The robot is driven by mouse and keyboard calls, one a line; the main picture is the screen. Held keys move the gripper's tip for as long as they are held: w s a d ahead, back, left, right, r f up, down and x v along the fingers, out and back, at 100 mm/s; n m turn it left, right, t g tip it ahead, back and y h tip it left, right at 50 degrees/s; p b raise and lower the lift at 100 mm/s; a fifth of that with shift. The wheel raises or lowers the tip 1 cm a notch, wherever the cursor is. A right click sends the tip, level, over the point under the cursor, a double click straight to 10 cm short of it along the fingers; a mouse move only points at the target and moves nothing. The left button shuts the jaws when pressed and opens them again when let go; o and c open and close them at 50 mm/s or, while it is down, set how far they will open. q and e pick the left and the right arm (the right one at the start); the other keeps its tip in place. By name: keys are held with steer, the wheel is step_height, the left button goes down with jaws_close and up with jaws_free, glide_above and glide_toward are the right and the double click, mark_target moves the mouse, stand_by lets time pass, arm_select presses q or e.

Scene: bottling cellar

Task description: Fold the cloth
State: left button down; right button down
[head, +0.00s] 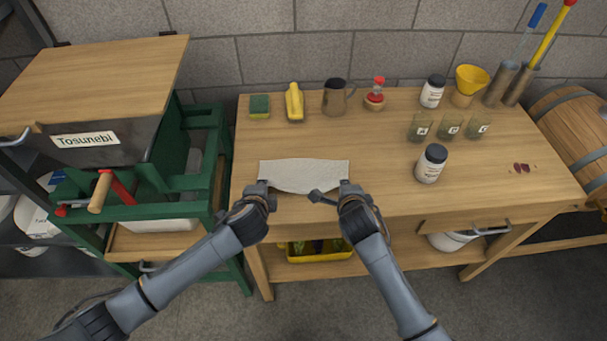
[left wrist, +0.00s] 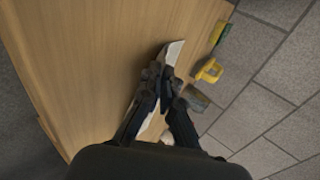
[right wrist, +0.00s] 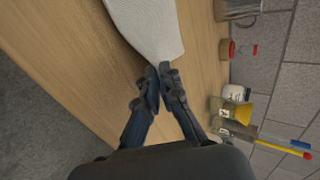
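The cloth (head: 303,174) is a pale grey-white rectangle lying near the front of the wooden workbench, its near edge bowed between my grippers. My left gripper (head: 261,188) is at its near left corner. In the left wrist view, its fingers (left wrist: 163,74) are together on the cloth (left wrist: 173,52), hiding part of it. My right gripper (head: 337,192) is at the near right corner. In the right wrist view, the cloth (right wrist: 150,25) narrows to the fingertips (right wrist: 162,72), which are closed on it.
Behind the cloth stand a sponge (head: 260,106), a yellow object (head: 294,102), a metal jug (head: 336,97) and a red-topped item (head: 376,93). To the right are a dark-lidded jar (head: 431,164) and several small glass jars (head: 450,126). A green-framed stand (head: 170,185) is left.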

arm_select(q)
steer(key=shift+s, duration=0.1)
arm_select(e)
steer(key=shift+s, duration=0.1)
arm_select(q)
steer(key=c, duration=1.8)
jaws_free()
arm_select(e)
steer(key=c, duration=1.8)
jaws_free()
steer(key=shift+c, duration=0.2)
arm_select(q)
steer(key=o, duration=0.6)
arm_select(e)
steer(key=o, duration=0.6)
arm_select(q)
steer(key=s+r, duration=0.2)
steer(key=r, duration=0.1)
steer(key=s+r, duration=0.2)
steer(key=r, duration=0.1)
steer(key=s+r, duration=0.2)
steer(key=r, duration=0.1)
arm_select(e)
steer(key=s+r, duration=0.2)
steer(key=r, duration=0.1)
steer(key=s+r, duration=0.2)
steer(key=r, duration=0.1)
steer(key=s+r, duration=0.2)
steer(key=r, duration=0.1)
